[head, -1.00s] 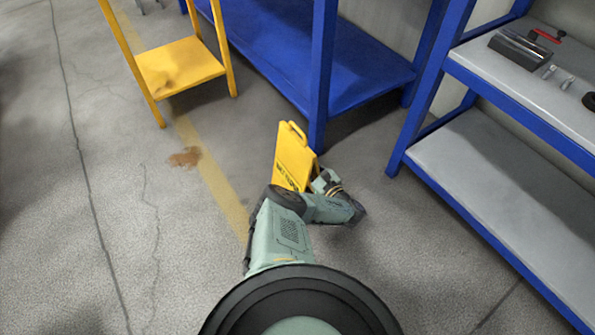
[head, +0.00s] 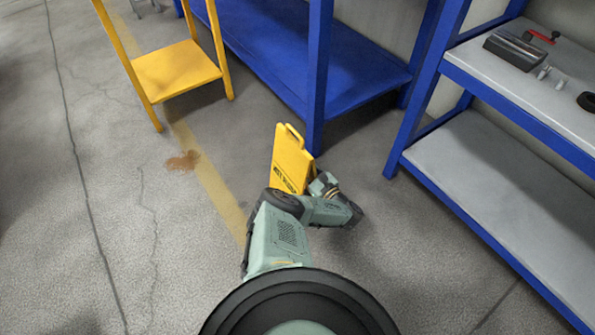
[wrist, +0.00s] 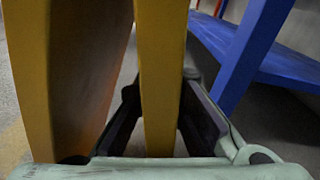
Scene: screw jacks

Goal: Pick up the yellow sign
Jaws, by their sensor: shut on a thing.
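The yellow sign (head: 291,160) stands upright near the blue rack post in the head view, with dark lettering low on its face and a handle loop at its top. My arm reaches to its lower right side, and the fingertips are hidden there. In the wrist view, a yellow panel edge of the sign (wrist: 160,75) runs between the two dark fingers of my gripper (wrist: 155,120), which is shut on it. A second yellow panel stands at the left, apart from the first, with a gap between them.
A blue rack (head: 316,75) stands just behind the sign, its post close by. A blue-framed shelf with grey boards (head: 480,165) stands at the right. A yellow stand (head: 175,70) is at the upper left.

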